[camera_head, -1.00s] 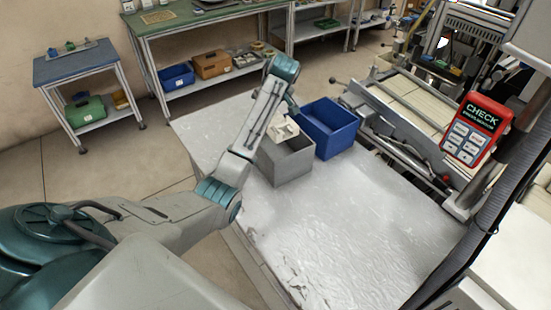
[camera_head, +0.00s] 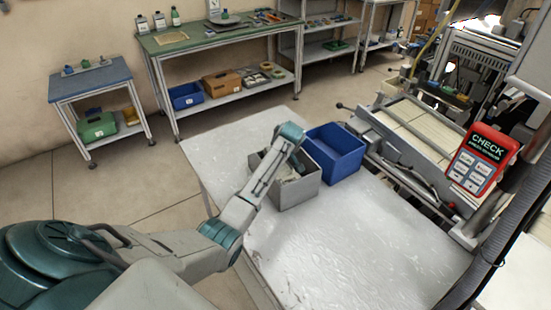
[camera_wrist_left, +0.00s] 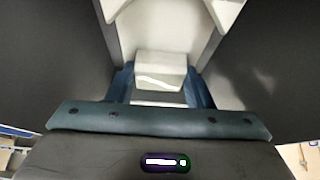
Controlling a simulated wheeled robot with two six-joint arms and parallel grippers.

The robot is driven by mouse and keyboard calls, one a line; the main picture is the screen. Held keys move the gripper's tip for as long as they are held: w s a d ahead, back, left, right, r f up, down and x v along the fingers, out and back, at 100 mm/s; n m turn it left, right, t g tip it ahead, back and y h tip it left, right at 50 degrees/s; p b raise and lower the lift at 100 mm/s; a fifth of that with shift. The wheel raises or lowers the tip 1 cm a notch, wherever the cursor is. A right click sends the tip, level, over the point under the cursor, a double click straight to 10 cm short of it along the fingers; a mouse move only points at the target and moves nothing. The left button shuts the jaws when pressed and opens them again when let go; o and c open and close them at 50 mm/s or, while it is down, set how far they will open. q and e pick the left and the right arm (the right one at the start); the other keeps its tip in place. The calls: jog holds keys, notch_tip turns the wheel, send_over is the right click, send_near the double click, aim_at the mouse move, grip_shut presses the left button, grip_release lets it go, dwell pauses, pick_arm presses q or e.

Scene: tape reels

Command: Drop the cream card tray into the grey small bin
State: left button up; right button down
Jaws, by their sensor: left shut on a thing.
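The grey small bin (camera_head: 298,192) stands on the white table, its opening facing up. My left gripper (camera_head: 283,168) reaches down into it from above and is shut on the cream card tray. In the head view the arm and the bin wall hide most of the tray. In the left wrist view the pale tray (camera_wrist_left: 196,38) shows ahead of the gripper, between two dark grey walls that look like the bin's sides. I cannot tell whether the tray touches the bin's floor. My right gripper is not in view.
A blue bin (camera_head: 340,158) stands right beside the grey bin, at its far right. The front of the white table (camera_head: 350,245) is clear. A machine with a red CHECK panel (camera_head: 482,158) stands on the right. A green-topped bench (camera_head: 205,35) is at the back.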

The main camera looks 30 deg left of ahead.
aim_at(283, 177)
pick_arm(q)
jog(key=shift+f, duration=0.55)
jog(key=o, duration=1.1)
jog(key=shift+r, duration=0.1)
jog(key=shift+r, duration=0.35)
jog(key=shift+b+v, duration=1.2)
jog(key=shift+v, duration=5)
jog(key=shift+a, duration=0.1)
